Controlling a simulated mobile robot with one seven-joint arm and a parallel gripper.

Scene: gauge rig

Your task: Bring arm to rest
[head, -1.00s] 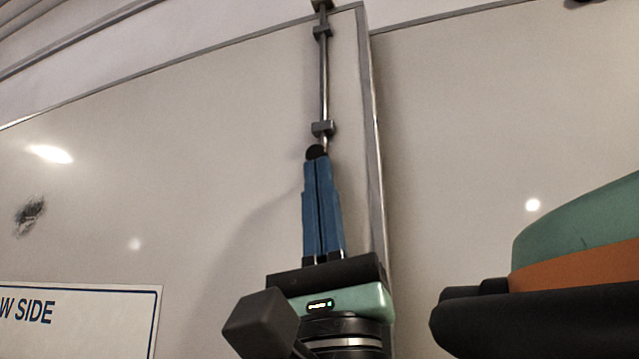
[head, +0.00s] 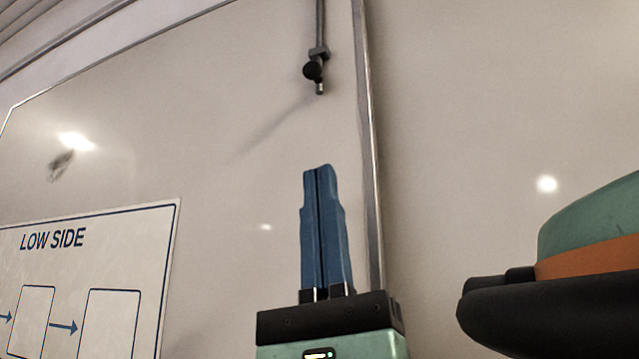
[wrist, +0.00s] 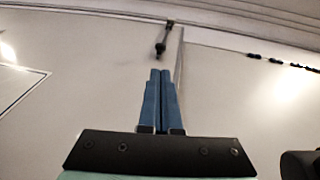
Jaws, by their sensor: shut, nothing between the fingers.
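My gripper (head: 319,168) has blue fingers that are closed together with nothing between them. It points up in front of the pale wall panel, apart from anything else. It also shows in the wrist view (wrist: 160,72), with the fingers side by side. A thin metal rod (head: 320,30) with a dark knob (head: 313,70) near its lower end hangs above the fingertips, with a clear gap between. The rod also shows in the wrist view (wrist: 163,40), beyond the fingertips.
A sign reading "LOW SIDE" (head: 53,239), with boxes and arrows, is at lower left. A vertical metal seam (head: 370,150) runs between the panels behind my gripper. Small dark items (wrist: 275,60) line the upper right in the wrist view. The panel around the fingers is clear.

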